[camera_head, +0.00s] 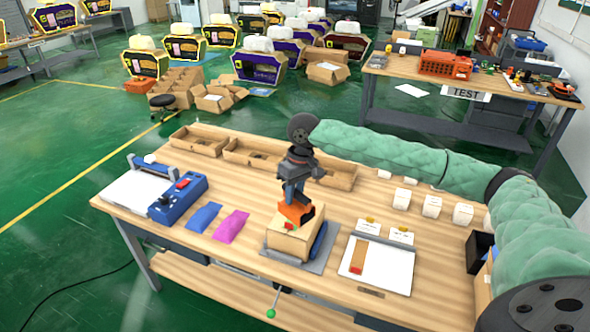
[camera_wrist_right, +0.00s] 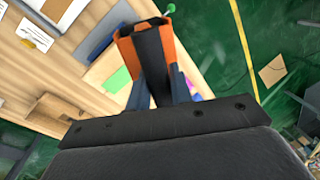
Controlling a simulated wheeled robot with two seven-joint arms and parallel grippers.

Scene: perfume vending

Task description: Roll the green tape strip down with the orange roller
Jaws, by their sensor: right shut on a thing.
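My right gripper (camera_head: 293,188) reaches down from the green-sleeved arm and is shut on the orange roller (camera_head: 296,212). The roller is over the top of a small cardboard box (camera_head: 287,245) on a grey plate; I cannot tell whether it touches. In the right wrist view, the roller (camera_wrist_right: 127,46) shows as an orange and black piece between the fingers. A bright green patch (camera_wrist_right: 115,81), perhaps the tape strip, shows beside it there. In the head view the strip is not clear; a small red mark (camera_head: 289,227) lies on the box. My left gripper is not in view.
A blue control box (camera_head: 178,198) and blue and magenta pouches (camera_head: 231,226) lie left of the box. A clipboard (camera_head: 386,268) lies right. Open cardboard trays (camera_head: 250,152) line the back. A green-knobbed rod (camera_head: 271,313) sticks out at the front edge.

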